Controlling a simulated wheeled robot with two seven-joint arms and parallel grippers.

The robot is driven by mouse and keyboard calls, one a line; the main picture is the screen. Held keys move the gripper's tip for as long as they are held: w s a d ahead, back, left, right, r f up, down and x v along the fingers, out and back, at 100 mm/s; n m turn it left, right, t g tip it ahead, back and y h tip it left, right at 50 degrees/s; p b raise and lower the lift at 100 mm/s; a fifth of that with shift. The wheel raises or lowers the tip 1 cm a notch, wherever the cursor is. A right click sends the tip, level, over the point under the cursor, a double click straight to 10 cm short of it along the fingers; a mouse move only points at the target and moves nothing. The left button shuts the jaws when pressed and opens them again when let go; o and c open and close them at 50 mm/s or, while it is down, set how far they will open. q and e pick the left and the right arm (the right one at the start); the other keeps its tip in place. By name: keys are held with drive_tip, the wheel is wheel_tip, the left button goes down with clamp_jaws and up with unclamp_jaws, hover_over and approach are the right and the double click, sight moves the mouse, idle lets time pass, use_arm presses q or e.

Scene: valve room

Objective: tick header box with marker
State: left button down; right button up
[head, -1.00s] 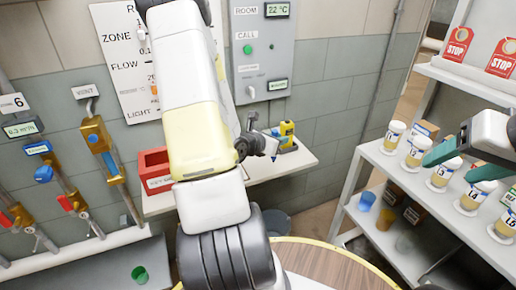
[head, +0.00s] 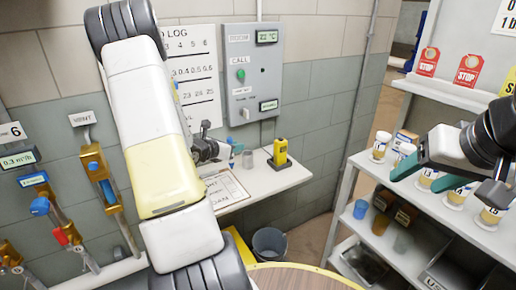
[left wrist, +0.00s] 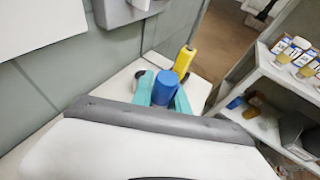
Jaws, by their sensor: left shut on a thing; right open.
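My left gripper (left wrist: 165,92) is shut on a blue cylinder, which looks like the marker (left wrist: 166,84), between its teal fingertips in the left wrist view. A clipboard sheet (head: 224,187) lies on the shelf. I cannot make out the header box. My right gripper (head: 447,178) is open in front of the jar rack.
A grey call panel (head: 254,75) is on the wall. Jars (head: 380,146) line the right rack. A bin (head: 269,243) stands below the shelf.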

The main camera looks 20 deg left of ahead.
sight(231, 167)
use_arm(q)
drive_tip(key=shift+s+a+f, duration=0.1)
drive_tip(key=shift+a+f, duration=0.1)
drive_tip(key=shift+f, duration=1.75)
drive_tip(key=shift+a+f, duration=0.15)
drive_tip(key=shift+f, duration=1.75)
drive_tip(key=shift+f, duration=0.55)
drive_tip(key=shift+d, duration=0.2)
drive_tip(key=shift+d+f, duration=0.1)
drive_tip(key=shift+d, duration=0.25)
drive_tip(key=shift+a, duration=0.1)
drive_tip(key=shift+a, duration=1.15)
